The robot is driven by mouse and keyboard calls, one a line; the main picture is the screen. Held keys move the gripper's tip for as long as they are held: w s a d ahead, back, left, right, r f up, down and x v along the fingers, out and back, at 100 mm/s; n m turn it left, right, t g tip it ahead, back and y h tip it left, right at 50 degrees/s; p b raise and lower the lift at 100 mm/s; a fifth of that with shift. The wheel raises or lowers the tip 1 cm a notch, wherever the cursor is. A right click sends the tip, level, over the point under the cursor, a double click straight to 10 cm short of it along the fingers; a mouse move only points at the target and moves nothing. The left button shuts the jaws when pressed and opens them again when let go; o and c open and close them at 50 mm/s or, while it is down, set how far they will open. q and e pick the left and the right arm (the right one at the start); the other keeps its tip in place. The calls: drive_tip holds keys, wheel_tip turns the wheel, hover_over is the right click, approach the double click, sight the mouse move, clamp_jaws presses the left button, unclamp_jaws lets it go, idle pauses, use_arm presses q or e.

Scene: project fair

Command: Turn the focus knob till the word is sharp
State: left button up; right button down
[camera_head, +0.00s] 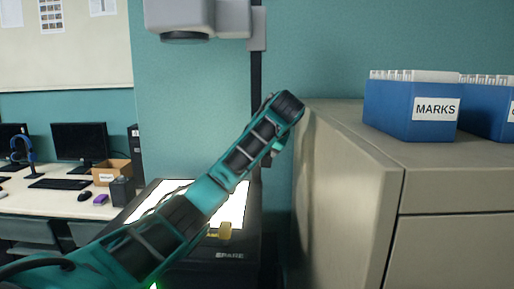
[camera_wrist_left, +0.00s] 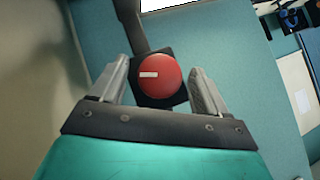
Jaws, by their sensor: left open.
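The red round focus knob (camera_wrist_left: 160,77) with a white pointer mark shows in the left wrist view, on a dark block on the post. The mark points to the left there. My left gripper (camera_wrist_left: 158,68) is open, with one finger on each side of the knob; I cannot tell whether either touches it. In the head view my left arm (camera_head: 205,195) reaches up to the dark projector post (camera_head: 256,75), and hides the knob. The projector head (camera_head: 190,18) is at the top, above the lit stage (camera_head: 235,208). The projected word is not in view. My right gripper is not in view.
A beige cabinet (camera_head: 345,190) stands close on the right, with a blue box marked "MARKS" (camera_head: 400,118) on top. A yellow item (camera_head: 225,230) is at the stage's front edge, above a "SPARE" label. A desk (camera_head: 60,203) with computers is at the left.

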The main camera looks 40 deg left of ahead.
use_arm(q)
drive_tip(key=shift+d+r, duration=0.1)
drive_tip(key=v, duration=1.2)
drive_tip(key=shift+d+r, duration=0.15)
drive_tip(key=shift+d, duration=0.15)
drive_tip(key=shift+s, duration=0.15)
